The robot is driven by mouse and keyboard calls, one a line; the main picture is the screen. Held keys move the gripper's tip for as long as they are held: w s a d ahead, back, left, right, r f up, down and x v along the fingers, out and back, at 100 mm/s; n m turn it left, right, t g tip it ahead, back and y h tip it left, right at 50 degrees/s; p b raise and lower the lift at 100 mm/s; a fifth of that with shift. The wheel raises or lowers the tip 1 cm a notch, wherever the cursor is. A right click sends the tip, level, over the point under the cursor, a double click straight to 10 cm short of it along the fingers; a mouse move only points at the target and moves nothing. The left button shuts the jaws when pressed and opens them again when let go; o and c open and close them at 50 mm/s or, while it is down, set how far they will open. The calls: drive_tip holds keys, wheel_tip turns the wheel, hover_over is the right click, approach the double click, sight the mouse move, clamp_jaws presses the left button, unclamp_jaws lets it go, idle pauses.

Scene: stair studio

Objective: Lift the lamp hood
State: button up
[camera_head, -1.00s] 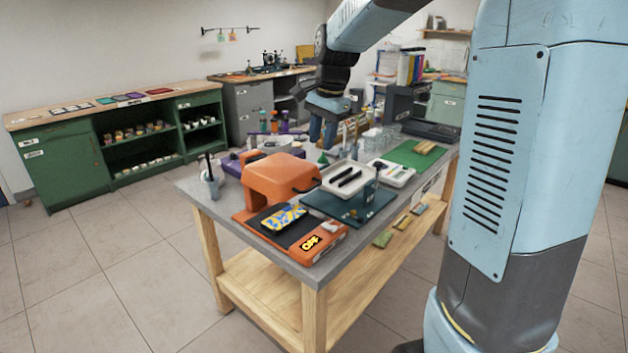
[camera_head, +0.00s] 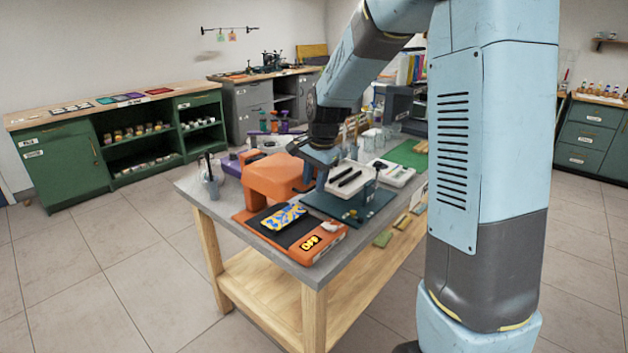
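The orange lamp hood (camera_head: 268,178) sits at the near left part of the workbench, over an orange base (camera_head: 325,244) with a black pad. A blue and yellow patterned piece (camera_head: 283,217) lies on the pad in front of the hood. A dark handle (camera_head: 301,188) sticks out from the hood's right side. My gripper (camera_head: 314,180) points down just right of the hood, beside or at this handle. It is small and dark here, so I cannot tell whether its fingers are apart or touch the handle.
A white tray (camera_head: 333,187) with dark tools stands right of the hood, over a teal plate (camera_head: 376,205). Another white tray (camera_head: 406,178) and a green mat (camera_head: 404,152) lie farther right. A cup with tools (camera_head: 209,180) stands left. Bottles and jars crowd the back.

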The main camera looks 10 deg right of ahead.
drive_tip(key=shift+c, duration=0.2)
clamp_jaws()
idle(1.3)
